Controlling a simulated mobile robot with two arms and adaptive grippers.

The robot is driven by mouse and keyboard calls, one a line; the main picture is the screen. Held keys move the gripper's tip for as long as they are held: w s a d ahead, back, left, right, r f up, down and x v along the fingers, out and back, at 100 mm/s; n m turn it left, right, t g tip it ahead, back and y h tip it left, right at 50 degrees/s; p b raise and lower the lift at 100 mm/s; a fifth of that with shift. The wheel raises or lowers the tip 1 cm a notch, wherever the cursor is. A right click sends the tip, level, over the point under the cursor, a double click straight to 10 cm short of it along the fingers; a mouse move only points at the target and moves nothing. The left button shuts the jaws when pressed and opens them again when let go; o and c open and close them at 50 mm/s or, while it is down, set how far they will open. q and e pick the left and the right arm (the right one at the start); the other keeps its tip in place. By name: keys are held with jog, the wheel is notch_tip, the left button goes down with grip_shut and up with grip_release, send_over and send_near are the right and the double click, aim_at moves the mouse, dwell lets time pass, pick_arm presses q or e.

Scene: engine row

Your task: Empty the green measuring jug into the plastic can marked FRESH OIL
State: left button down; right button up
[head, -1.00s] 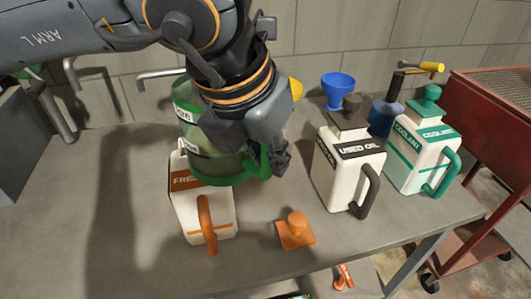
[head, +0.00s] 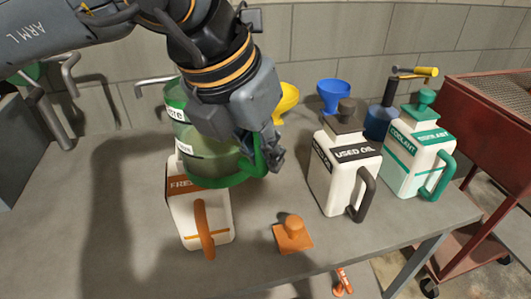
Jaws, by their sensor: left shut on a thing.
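The green measuring jug (head: 205,163) is see-through with a green rim and handle. My left gripper (head: 268,165) is shut on its handle and holds it above the bench, over the top of the white FRESH OIL can (head: 183,215). The jug looks slightly tilted. My wrist hides part of the jug, and the jug hides the can's top and mouth, so I cannot see whether anything pours. The can stands upright with its orange handle facing me. My right gripper is not in view.
An orange cap (head: 293,236) lies on the bench (head: 115,235). The USED OIL can (head: 335,185), COOLANT can (head: 412,170), blue funnel (head: 334,93) and yellow funnel (head: 286,101) stand right of or behind the jug. A red cart (head: 490,110) is at far right. The bench's left part is clear.

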pick_arm(q)
jog(key=shift+w+a+r+g+h+p, duration=0.15)
jog(key=shift+r+h+p, duration=0.05)
jog(key=shift+r, duration=0.25)
jog(key=shift+w+a+r+g+h+p, duration=0.15)
jog(key=shift+r+g+h+p, duration=0.05)
jog(key=shift+r, duration=0.2)
jog(key=shift+w+a+r+g+h+p, duration=0.15)
jog(key=shift+r+h+p, duration=0.05)
jog(key=shift+r, duration=0.25)
jog(key=shift+w+a+r+n, duration=0.1)
jog(key=shift+r+n, duration=0.2)
jog(key=shift+r+g+h, duration=1)
jog(key=shift+r+h, duration=0.1)
jog(key=shift+r, duration=0.35)
dwell(2.3)
jog(key=shift+w+a+r+n+g+h, duration=0.15)
jog(key=shift+r+n+g+h, duration=0.1)
jog(key=shift+r+g+h, duration=0.25)
jog(key=shift+w+a+r+n+g+h, duration=0.1)
jog(key=shift+r+n+g+h, duration=0.2)
jog(key=shift+r+h, duration=0.25)
dwell(1.6)
